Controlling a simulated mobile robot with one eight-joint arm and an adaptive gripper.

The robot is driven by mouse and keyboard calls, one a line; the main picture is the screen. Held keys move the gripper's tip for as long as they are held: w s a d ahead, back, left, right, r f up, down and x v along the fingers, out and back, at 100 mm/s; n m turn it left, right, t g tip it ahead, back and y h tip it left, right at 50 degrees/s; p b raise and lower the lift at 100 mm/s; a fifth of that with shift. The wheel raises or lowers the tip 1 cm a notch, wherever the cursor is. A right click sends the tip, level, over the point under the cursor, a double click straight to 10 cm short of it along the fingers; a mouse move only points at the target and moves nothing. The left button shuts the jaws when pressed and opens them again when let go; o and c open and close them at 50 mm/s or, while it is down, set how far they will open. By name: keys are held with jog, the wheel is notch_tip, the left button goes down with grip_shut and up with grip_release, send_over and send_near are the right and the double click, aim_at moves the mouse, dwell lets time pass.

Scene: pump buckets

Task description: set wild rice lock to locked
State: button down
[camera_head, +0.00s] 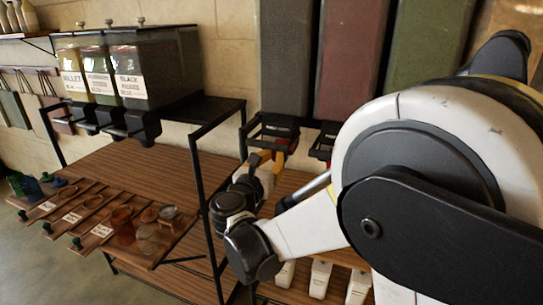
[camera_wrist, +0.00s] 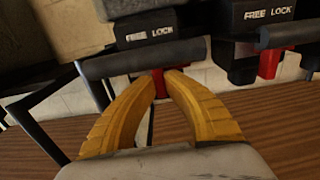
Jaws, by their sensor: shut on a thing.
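My gripper (camera_wrist: 164,78) has two yellow fingers, closed on a small red lock tab (camera_wrist: 158,86) under a black dispenser outlet. The tab hangs below a black plate marked FREE LOCK (camera_wrist: 150,33), near the word LOCK; its exact setting is hard to tell. A dark bar (camera_wrist: 110,65) crosses just above the fingertips. In the head view, my gripper (camera_head: 268,156) is at the outlet below the tall dark grey dispenser (camera_head: 295,60). No wild rice name label is readable on it.
A second FREE LOCK plate (camera_wrist: 268,12) with a red tab (camera_wrist: 268,63) is to the right. Dark red (camera_head: 350,60) and green (camera_head: 425,50) dispensers stand beside the grey one. Labelled bins (camera_head: 130,75) and a wooden shelf (camera_head: 150,160) are at left.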

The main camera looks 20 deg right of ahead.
jog(key=shift+s+d, duration=0.35)
jog(key=shift+d, duration=0.15)
jog(key=c, duration=1.4)
grip_release()
jog(key=shift+d, duration=0.15)
jog(key=shift+c, duration=0.2)
jog(key=v, duration=1.2)
